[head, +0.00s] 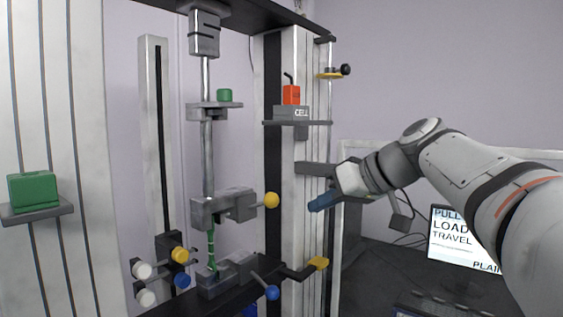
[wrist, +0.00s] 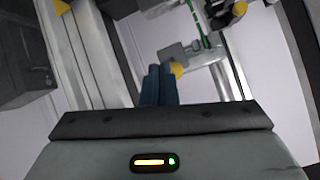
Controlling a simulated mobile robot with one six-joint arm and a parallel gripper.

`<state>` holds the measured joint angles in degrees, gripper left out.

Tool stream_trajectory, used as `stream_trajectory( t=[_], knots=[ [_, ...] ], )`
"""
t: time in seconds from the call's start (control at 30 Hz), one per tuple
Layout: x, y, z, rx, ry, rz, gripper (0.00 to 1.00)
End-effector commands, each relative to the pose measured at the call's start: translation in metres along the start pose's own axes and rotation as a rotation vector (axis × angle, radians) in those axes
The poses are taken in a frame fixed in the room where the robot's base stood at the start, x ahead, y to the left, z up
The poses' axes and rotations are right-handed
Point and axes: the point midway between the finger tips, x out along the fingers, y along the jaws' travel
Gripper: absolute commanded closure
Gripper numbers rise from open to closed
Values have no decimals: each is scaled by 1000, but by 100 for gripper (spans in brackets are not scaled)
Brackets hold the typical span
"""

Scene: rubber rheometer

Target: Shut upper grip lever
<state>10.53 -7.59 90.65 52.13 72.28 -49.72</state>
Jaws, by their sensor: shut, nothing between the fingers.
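The upper grip (head: 215,208) is a grey clamp on the vertical rod, with its lever pointing right and ending in a yellow ball knob (head: 271,200). A thin green specimen (head: 211,245) runs from it down to the lower grip (head: 222,278), whose lever has a blue ball (head: 272,292). My gripper (head: 313,207) is right of the yellow knob, with its blue fingers together and empty. A gap shows between fingers and knob in the head view. In the wrist view the fingers (wrist: 158,84) partly cover the yellow knob (wrist: 178,69); contact cannot be told there.
A grey column (head: 290,180) stands behind the knob and my gripper. A yellow-tipped bracket (head: 318,263) juts out below my gripper. A red block (head: 291,95) sits on a shelf above. A monitor (head: 465,240) stands at right. A green box (head: 33,190) is far left.

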Motion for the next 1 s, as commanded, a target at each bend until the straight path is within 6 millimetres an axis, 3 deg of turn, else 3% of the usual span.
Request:
stream_trajectory(
  t=[0.03, 0.1, 0.2, 0.57, 0.77, 1.0],
  knots=[
    [-12, -3, -25, -43, 39, -21, 100],
    [-21, -8, -45, -94, 83, -47, 100],
    [-28, -12, -59, -137, 116, -66, 100],
    [-28, -13, -62, -146, 125, -70, 100],
    [-10, -15, -64, -144, 122, -73, 100],
    [33, -19, -70, -143, 121, -73, 100]
  ],
)
